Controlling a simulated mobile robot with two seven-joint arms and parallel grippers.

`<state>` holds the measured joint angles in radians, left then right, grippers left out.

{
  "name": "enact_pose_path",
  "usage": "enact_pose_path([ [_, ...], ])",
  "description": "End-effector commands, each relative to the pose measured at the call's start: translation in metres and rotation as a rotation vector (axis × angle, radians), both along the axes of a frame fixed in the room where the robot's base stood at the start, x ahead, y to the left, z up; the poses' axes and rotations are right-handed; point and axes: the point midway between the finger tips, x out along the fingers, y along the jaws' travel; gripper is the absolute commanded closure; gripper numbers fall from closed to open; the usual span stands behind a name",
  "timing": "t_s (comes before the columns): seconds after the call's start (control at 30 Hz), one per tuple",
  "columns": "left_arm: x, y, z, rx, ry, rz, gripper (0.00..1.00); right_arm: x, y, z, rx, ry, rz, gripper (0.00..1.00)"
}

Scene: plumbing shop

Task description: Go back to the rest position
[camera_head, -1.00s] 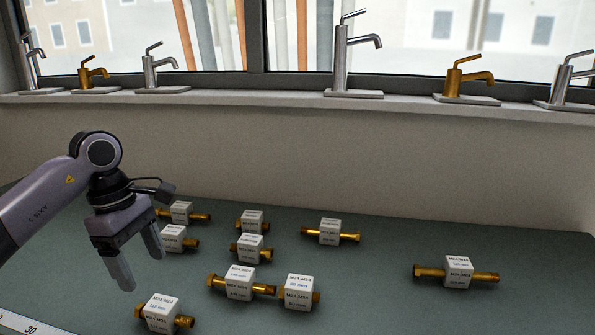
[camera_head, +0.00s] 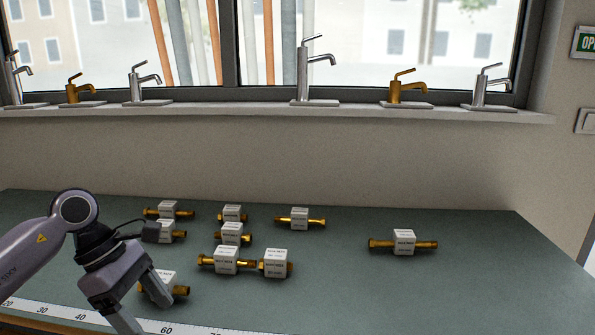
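My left gripper (camera_head: 143,308) comes in from the lower left, over the front left of the green table (camera_head: 400,295). Its two fingers are apart and nothing shows between them. It points down toward the front edge, just left of and partly in front of a labelled brass fitting (camera_head: 181,290). My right gripper is not in the picture. Several brass fittings with white label blocks lie on the table, among them one at the right (camera_head: 404,242), one at the back middle (camera_head: 300,218) and a pair at the centre (camera_head: 227,261).
A measuring strip (camera_head: 60,313) runs along the table's front edge. Taps, such as a tall chrome one (camera_head: 304,75) and a brass one (camera_head: 408,90), stand on the window sill (camera_head: 230,109) behind. The table's right front is clear.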

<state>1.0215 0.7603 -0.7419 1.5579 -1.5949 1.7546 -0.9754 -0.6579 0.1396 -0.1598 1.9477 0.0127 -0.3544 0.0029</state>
Motion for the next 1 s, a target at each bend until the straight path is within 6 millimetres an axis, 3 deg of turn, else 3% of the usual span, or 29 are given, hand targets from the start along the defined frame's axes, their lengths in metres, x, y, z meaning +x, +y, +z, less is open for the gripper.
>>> enact_pose_path([
  [0.1,-0.014,-0.054,-0.018,-0.228,0.077,0.04,0.26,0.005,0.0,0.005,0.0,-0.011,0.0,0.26],
  [0.3,-0.041,-0.135,-0.02,-0.679,0.308,0.217,0.26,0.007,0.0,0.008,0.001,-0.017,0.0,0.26],
  [0.4,-0.049,-0.161,-0.011,-0.901,0.467,0.354,0.26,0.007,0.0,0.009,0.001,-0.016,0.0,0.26],
  [0.5,-0.049,-0.173,-0.003,-1.109,0.646,0.518,0.26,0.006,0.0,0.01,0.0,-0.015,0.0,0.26],
  [0.67,-0.04,-0.168,-0.003,-1.403,0.971,0.834,0.26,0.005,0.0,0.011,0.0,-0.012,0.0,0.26],
  [0.77,-0.033,-0.153,-0.017,-1.556,1.191,1.06,0.26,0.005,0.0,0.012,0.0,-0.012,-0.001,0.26],
  [0.87,-0.029,-0.131,-0.044,-1.687,1.419,1.309,0.26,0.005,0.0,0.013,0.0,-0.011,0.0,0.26],
  [1.0,-0.039,-0.097,-0.1,-1.823,1.741,1.692,0.26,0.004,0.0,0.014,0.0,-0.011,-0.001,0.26],
])
